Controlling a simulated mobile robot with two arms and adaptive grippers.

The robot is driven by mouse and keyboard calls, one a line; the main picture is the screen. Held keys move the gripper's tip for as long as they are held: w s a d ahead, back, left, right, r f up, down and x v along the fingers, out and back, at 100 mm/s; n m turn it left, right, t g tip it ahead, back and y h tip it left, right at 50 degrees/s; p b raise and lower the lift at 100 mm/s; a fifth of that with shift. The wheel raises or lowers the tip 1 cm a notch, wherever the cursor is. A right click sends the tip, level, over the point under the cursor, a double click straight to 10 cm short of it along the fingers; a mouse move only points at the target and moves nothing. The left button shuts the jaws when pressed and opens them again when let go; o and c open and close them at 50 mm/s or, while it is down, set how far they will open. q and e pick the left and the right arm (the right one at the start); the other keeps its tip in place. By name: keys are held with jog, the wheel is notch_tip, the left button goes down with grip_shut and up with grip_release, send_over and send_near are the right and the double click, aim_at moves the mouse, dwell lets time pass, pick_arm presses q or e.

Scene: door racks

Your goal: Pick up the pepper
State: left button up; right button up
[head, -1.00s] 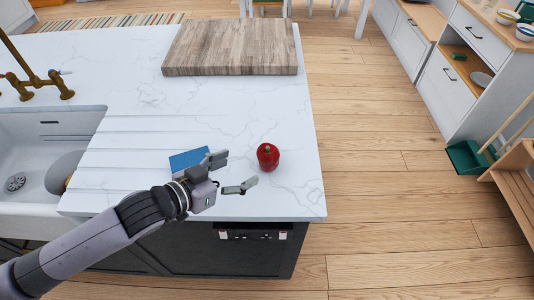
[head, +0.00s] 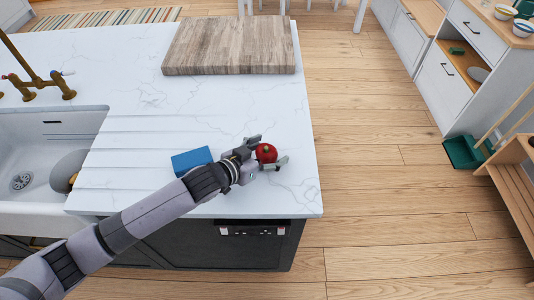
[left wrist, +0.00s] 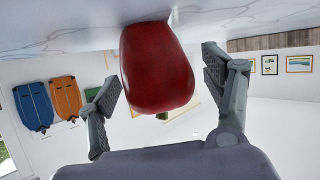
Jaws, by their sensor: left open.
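The red pepper (head: 266,152) stands on the white marble countertop (head: 240,110), near its right front part. My left gripper (head: 268,153) is open with its fingers on either side of the pepper in the head view. In the left wrist view the pepper (left wrist: 157,68) sits between the two spread finger pads (left wrist: 160,85), with a visible gap at the left finger. The right finger is close to it, and I cannot tell whether it touches. My right gripper is not in view.
A blue box-like object (head: 192,160) lies beside my left wrist on the counter. A wooden cutting board (head: 230,46) lies at the back. A sink (head: 40,150) with a brass faucet (head: 40,85) is on the left. Counter between pepper and board is clear.

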pick_arm(q)
jog(key=shift+c, duration=0.6)
jog(key=c, duration=1.2)
jog(key=shift+o, duration=0.2)
